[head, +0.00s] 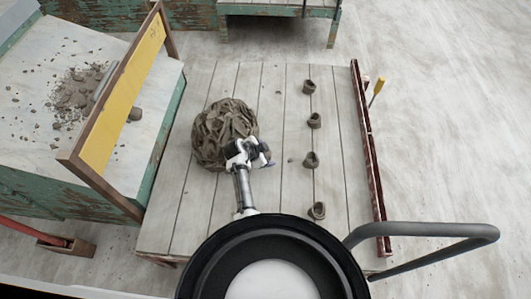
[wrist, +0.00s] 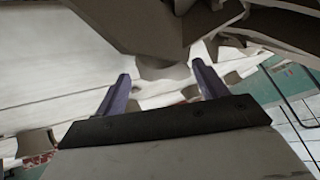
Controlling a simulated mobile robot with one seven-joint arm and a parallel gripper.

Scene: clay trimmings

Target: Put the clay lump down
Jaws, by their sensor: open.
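A big, wrinkled grey-brown clay heap (head: 222,128) sits on the left part of a pale plank table. My gripper (head: 265,155) is at the heap's lower right side, with its fingers apart. In the wrist view the two purple-grey fingers of my gripper (wrist: 163,85) stand wide apart. A blunt grey-brown clay piece (wrist: 163,66) shows just beyond and between the fingertips. I cannot tell whether it is a separate lump or part of the heap, or whether a finger touches it. The heap (wrist: 140,22) fills the top of the wrist view.
Several small clay lumps (head: 311,159) stand in a row along the right part of the plank table (head: 345,190). A dark red rail (head: 368,150) edges its right side. A yellow, wood-framed panel (head: 122,95) rises at the left beside a bench with crumbs.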

